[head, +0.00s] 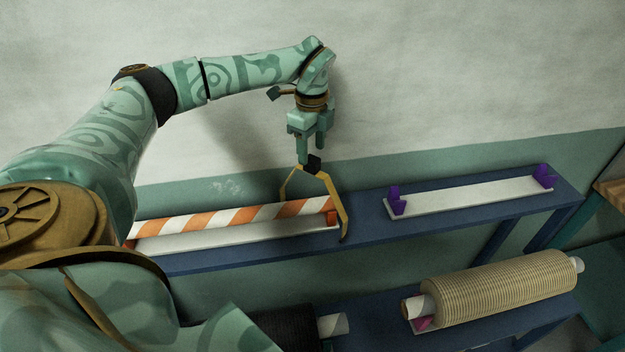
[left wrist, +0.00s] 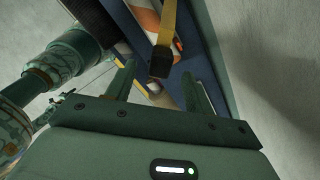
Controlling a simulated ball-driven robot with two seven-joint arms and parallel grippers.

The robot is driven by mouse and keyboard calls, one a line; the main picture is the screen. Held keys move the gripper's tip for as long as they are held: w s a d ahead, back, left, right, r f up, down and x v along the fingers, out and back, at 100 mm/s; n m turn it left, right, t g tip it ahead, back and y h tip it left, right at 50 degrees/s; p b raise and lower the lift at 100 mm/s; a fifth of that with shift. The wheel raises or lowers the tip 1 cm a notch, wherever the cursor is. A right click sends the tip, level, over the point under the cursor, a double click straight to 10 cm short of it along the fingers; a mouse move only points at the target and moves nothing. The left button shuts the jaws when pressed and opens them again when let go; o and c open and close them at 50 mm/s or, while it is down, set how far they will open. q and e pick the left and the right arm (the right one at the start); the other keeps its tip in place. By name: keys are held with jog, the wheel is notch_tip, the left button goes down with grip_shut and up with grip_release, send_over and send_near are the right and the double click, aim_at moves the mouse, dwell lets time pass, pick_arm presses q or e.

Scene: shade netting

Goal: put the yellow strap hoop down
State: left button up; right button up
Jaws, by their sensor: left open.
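The yellow strap hoop (head: 333,190) has a black block (head: 313,164) at its top and two legs spread downward. It stands across the right end of the orange-and-white striped roll (head: 235,217); one leg goes behind the roll and the other reaches down at the blue shelf's front edge. My left gripper (head: 311,153) is open, pointing down just above the block. In the left wrist view the block (left wrist: 160,62) lies between and beyond the spread fingers, with the yellow strap (left wrist: 167,25) behind it. Whether a finger touches the block is unclear. My right gripper is not in view.
The striped roll lies over a white tray (head: 240,239) on the blue shelf (head: 366,222). An empty white tray with purple end brackets (head: 470,194) sits to the right. A ribbed beige roll (head: 505,285) lies on a lower blue shelf in front. A wall stands behind.

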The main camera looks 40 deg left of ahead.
aim_at(312, 168)
pick_arm(q)
notch_tip(312, 168, down, 7)
jog(key=shift+p, duration=0.7)
grip_shut()
